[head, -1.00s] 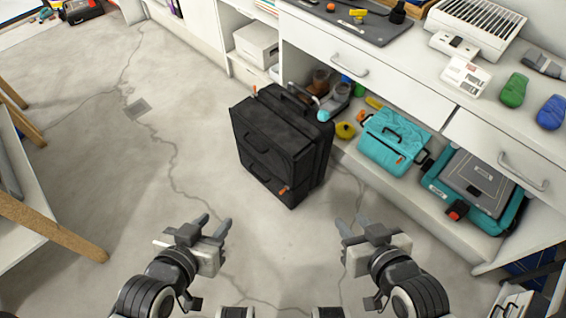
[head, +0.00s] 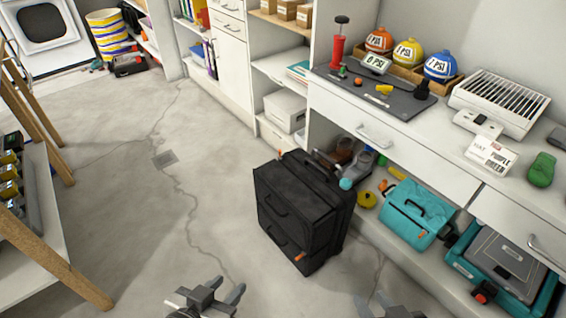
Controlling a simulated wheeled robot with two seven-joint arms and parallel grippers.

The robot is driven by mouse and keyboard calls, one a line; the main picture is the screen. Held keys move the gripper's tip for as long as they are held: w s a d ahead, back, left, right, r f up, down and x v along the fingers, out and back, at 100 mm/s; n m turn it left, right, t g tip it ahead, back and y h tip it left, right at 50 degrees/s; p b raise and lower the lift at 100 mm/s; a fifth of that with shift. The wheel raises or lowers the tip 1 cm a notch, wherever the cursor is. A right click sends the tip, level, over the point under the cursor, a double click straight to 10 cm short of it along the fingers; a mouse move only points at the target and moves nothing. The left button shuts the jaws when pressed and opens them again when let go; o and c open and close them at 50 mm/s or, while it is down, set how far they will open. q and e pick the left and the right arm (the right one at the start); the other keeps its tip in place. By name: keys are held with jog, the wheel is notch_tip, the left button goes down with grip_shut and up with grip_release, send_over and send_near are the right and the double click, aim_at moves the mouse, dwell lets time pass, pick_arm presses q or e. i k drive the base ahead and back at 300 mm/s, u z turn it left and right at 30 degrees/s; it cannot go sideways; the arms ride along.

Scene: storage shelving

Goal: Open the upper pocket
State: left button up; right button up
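A black upright bag (head: 300,210) stands on the concrete floor in front of the shelving. Its front has an upper pocket (head: 284,209) with a curved dark handle and a lower pocket (head: 286,246) with another handle. An orange tag shows at the top left edge and another at the lower right. The pocket front looks closed. My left gripper (head: 222,302) is at the bottom of the head view, in front of the bag, with its fingers apart and empty. My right gripper (head: 375,309) is at the bottom edge, mostly cut off, touching nothing visible. Both are well short of the bag.
A white counter with drawers (head: 385,138) runs behind and right of the bag. A teal toolbox (head: 415,218) and a teal case (head: 505,265) sit on its low shelf. A wooden-legged table (head: 50,245) stands at left. The floor between is clear.

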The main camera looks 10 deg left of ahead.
aim_at(295, 208)
jog(key=u, duration=1.5)
jog(key=i, duration=2.2)
jog(key=z, duration=2.45)
